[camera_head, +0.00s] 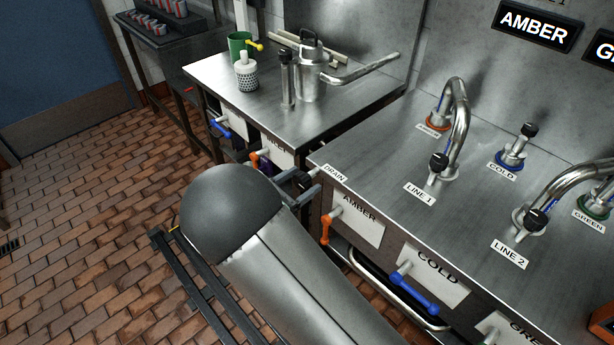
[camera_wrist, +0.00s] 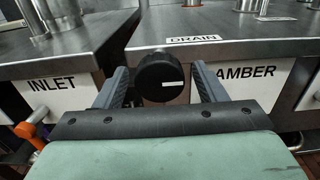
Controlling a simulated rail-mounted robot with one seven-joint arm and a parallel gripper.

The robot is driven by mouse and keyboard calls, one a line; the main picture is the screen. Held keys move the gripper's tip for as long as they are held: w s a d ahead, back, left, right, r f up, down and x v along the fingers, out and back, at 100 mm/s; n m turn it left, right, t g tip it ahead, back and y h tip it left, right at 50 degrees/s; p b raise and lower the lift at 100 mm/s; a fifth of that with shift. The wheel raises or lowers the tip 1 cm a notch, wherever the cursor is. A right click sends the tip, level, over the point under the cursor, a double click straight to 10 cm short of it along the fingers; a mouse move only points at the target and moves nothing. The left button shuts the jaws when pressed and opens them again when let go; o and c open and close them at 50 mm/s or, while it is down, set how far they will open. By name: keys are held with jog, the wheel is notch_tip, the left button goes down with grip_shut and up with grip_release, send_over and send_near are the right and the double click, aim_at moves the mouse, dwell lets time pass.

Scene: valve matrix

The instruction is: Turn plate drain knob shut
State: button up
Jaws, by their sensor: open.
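The drain knob (camera_wrist: 160,77) is round and black, with a short white mark pointing right in the wrist view. It is on the counter's front, below the DRAIN label (camera_wrist: 191,39). My gripper (camera_wrist: 162,84) is open, with one finger on each side of the knob. Small gaps seem to show, and I cannot tell if either finger touches it. In the head view my gripper (camera_head: 299,187) is at the counter's front corner by the DRAIN label (camera_head: 334,173). The knob is small and partly hidden there.
The AMBER panel with an orange lever (camera_head: 327,227) and the COLD panel with a blue lever (camera_head: 415,288) are to the right. A rail (camera_head: 385,285) runs below them. The INLET panel (camera_wrist: 52,88) and an orange handle (camera_wrist: 25,130) are at left.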

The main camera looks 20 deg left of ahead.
jog(key=shift+x, duration=1.25)
jog(key=c, duration=1)
jog(key=shift+o, duration=0.2)
